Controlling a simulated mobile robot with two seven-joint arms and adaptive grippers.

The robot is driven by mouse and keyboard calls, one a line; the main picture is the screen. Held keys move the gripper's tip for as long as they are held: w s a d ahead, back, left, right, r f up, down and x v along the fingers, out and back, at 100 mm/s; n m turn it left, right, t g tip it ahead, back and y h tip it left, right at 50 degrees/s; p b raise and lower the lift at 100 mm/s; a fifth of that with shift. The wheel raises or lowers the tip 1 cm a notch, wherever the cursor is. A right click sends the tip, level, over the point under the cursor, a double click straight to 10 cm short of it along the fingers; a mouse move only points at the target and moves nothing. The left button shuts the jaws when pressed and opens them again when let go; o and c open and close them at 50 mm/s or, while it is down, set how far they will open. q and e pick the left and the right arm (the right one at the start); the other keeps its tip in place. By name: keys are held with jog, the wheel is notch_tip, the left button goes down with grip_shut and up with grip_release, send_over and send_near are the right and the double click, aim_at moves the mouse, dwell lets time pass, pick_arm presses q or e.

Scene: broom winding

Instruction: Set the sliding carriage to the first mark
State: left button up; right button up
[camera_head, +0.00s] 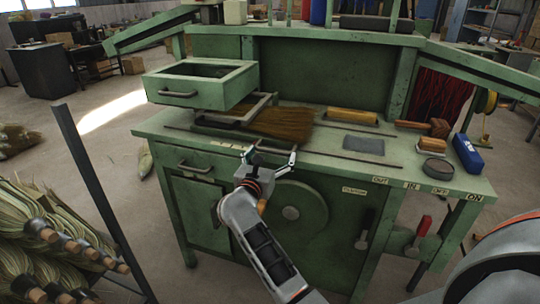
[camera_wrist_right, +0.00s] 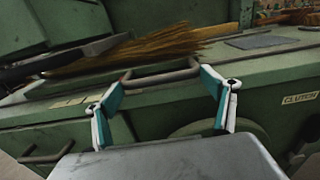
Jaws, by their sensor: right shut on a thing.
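The sliding carriage seems to be the grey metal frame (camera_head: 262,104) on the green bench top, with straw bristles (camera_head: 280,122) beside it. My right gripper (camera_head: 271,158) is at the bench's front edge. In the right wrist view, a grey bar handle (camera_wrist_right: 160,77) lies between its fingertips (camera_wrist_right: 163,90), and the gripper is shut on it. The handle's link to the carriage is unclear. A pale label strip with marks (camera_head: 228,146) is on the front edge, left of the gripper; it also shows in the right wrist view (camera_wrist_right: 76,101). My left gripper is out of view.
A green drawer box (camera_head: 200,84) stands over the bench's left part. A wooden-handled brush (camera_head: 425,126), a round tin (camera_head: 434,168) and a blue case (camera_head: 467,152) are at the right. A red-handled lever (camera_head: 419,236) is below.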

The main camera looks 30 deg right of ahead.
jog(key=shift+d+r, duration=0.4)
jog(key=shift+r, duration=0.2)
jog(key=o, duration=1.3)
jog(key=shift+c, duration=0.2)
jog(key=o, duration=0.3)
jog(key=shift+w+d+f, duration=0.1)
jog(key=shift+d+f, duration=0.05)
jog(key=shift+f, duration=0.25)
jog(key=shift+s+a+f, duration=0.1)
jog(key=shift+s+a, duration=0.15)
jog(key=shift+a, duration=0.3)
jog(key=shift+v, duration=3.15)
jog(key=shift+s+d, duration=0.1)
